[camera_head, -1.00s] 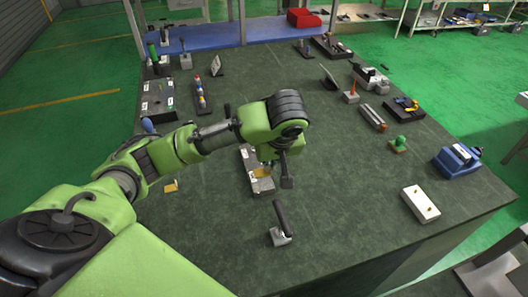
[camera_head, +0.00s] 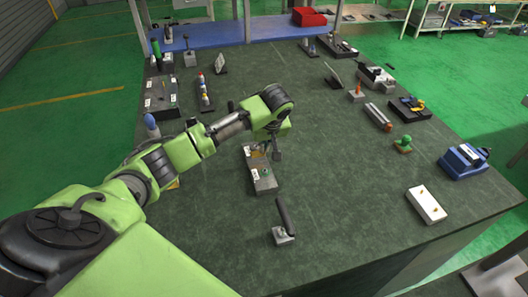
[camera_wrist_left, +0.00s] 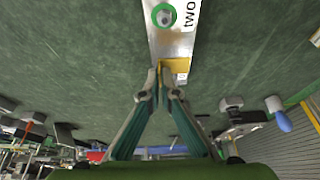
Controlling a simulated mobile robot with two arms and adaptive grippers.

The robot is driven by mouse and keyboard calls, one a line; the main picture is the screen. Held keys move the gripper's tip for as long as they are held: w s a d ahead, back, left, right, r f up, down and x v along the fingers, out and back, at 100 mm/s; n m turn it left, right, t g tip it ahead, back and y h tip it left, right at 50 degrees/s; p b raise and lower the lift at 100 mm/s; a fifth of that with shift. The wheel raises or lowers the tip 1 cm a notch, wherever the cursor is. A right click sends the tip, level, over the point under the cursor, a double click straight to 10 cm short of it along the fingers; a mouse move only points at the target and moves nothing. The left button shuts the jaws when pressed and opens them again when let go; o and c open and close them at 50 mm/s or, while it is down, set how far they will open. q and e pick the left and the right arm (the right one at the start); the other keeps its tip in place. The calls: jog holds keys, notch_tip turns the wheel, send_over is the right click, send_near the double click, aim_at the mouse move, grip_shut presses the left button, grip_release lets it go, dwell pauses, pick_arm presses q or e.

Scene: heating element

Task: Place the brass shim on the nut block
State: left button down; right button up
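The nut block (camera_head: 262,184) is a long pale metal block near the middle of the table, with a green-ringed nut on it. In the left wrist view the block (camera_wrist_left: 172,42) carries the label "two" beside the green ring. The brass shim (camera_wrist_left: 180,66), a small yellow plate, is at the block's far end, partly hidden by my fingertips. I cannot tell whether it rests on the block or is just above it. My left gripper (camera_wrist_left: 161,70) has its fingertips close together on the shim's edge. My right gripper is not in view.
A black-handled tool (camera_head: 284,222) stands in front of the block. A white block (camera_head: 426,205) and a blue device (camera_head: 464,161) are at right. A yellow plate (camera_head: 174,184) lies partly behind my left arm.

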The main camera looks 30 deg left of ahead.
aim_at(264, 153)
pick_arm(q)
notch_tip(264, 153, down, 2)
jog(key=shift+f+p, duration=0.1)
jog(key=shift+p, duration=0.5)
jog(key=shift+f, duration=0.5)
jog(key=shift+f, duration=0.1)
jog(key=c, duration=2.3)
grip_release()
jog(key=b+v, duration=0.1)
jog(key=v, duration=1.1)
jog(key=shift+w+a, duration=0.1)
